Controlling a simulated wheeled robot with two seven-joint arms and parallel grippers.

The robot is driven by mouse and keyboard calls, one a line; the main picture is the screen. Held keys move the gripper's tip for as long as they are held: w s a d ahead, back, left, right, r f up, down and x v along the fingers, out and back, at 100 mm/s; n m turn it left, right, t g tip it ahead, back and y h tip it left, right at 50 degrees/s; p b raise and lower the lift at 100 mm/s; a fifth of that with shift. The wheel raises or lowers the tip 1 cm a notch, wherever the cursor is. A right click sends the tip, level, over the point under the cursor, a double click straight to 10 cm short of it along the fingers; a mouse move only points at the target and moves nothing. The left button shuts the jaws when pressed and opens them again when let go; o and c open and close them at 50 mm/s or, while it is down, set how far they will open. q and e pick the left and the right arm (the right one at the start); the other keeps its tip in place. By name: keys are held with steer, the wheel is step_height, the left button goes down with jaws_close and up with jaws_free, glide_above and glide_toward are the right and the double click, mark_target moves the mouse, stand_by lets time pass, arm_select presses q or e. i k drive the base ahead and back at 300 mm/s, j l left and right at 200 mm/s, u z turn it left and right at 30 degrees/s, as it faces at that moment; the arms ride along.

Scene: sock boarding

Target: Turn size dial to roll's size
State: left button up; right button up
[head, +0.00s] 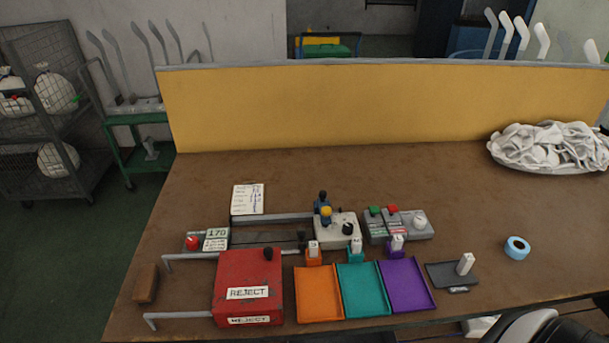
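A light-blue roll (517,240) lies on the brown table at the right, apart from the other items. A cream control box (335,242) stands near the middle, with a black knob (347,229) on its front and a yellow-topped blue post (326,212) behind. A grey box beside it has red and green buttons and a white round knob (419,217). I cannot tell which knob is the size dial, and its setting is too small to read.
A red REJECT box (248,273) stands front left. Orange (318,299), teal (364,303) and purple (407,298) trays line the front, beside a dark tray (441,271). A 170 card (216,233) stands left. White fabric fills a basket (520,164) at the back right.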

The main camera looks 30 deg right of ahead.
mark_target(348, 227)
steer(key=z, duration=1.1)
